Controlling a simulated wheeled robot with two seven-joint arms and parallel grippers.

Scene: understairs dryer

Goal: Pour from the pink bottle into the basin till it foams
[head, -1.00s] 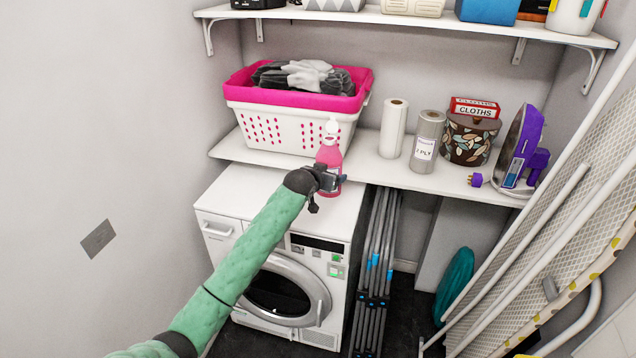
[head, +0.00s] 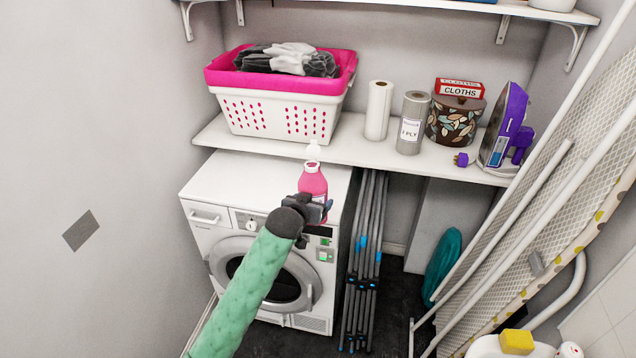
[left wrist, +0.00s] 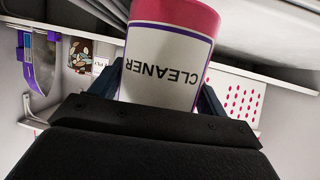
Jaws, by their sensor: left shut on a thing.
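The pink bottle (head: 313,182) with a pale cap stands about upright in the head view, in front of the shelf edge and over the front of the white machine's top. My left gripper (head: 315,207) is shut on it from the front. In the left wrist view the bottle (left wrist: 172,50) fills the space between the fingers of my left gripper (left wrist: 170,92). Its white label reads CLEANER, upside down in that view. I cannot make out a basin for certain; a white thing with a yellow block (head: 516,342) shows at the bottom right. My right gripper is not in view.
The white front-loading machine (head: 230,180) stands below the shelf (head: 350,148). The shelf holds a pink-rimmed laundry basket (head: 270,108), paper rolls (head: 378,110), a patterned tin and an iron (head: 505,130). An ironing board (head: 560,195) leans at the right. Folded grey poles stand beside the machine.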

